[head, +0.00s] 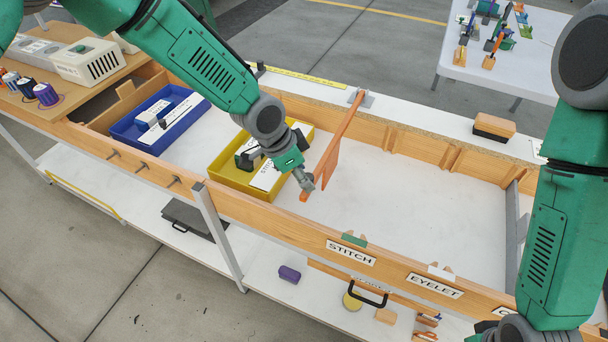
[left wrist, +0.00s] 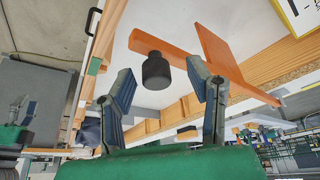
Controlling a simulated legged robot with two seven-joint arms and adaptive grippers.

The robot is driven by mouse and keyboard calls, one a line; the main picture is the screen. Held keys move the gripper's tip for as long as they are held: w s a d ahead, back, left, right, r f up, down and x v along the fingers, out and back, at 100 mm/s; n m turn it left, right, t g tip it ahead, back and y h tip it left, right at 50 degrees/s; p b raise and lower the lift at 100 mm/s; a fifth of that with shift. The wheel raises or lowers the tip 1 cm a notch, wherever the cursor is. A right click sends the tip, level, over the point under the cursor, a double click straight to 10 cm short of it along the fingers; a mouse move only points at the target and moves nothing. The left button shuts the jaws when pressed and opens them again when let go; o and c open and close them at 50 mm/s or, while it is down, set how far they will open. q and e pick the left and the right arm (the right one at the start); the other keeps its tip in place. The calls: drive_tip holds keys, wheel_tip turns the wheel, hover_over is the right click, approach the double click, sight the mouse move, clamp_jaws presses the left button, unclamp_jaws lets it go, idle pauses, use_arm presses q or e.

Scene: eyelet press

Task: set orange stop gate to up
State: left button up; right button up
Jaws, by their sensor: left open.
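The orange stop gate (head: 343,127) reaches from a hinge bracket at the back wall of the white-floored trough across toward the front, its flat orange plate (head: 326,166) near the front end. In the left wrist view, the gate's bar (left wrist: 185,55) carries a black knob (left wrist: 157,72) near its end. My left gripper (head: 304,181) is over that front end in the head view. The wrist view shows its open fingers (left wrist: 161,80) on either side of the knob; I cannot tell whether they touch it. My right arm is at the right; its gripper is out of frame.
A yellow tray (head: 222,178) and a blue tray (head: 128,132) lie in the trough left of the gate. A brown-black block (head: 494,127) sits on the back ledge. The front rail bears STITCH (head: 351,253) and EYELET (head: 434,286) labels. The trough right of the gate is clear.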

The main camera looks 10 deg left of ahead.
use_arm(q)
drive_tip(key=shift+w+d+f, duration=0.1)
drive_tip(key=shift+d+f, duration=0.35)
drive_tip(key=shift+d, duration=0.5)
drive_tip(key=shift+a, duration=0.3)
clamp_jaws()
drive_tip(key=shift+a, duration=0.15)
use_arm(e)
drive_tip(key=shift+d, duration=0.4)
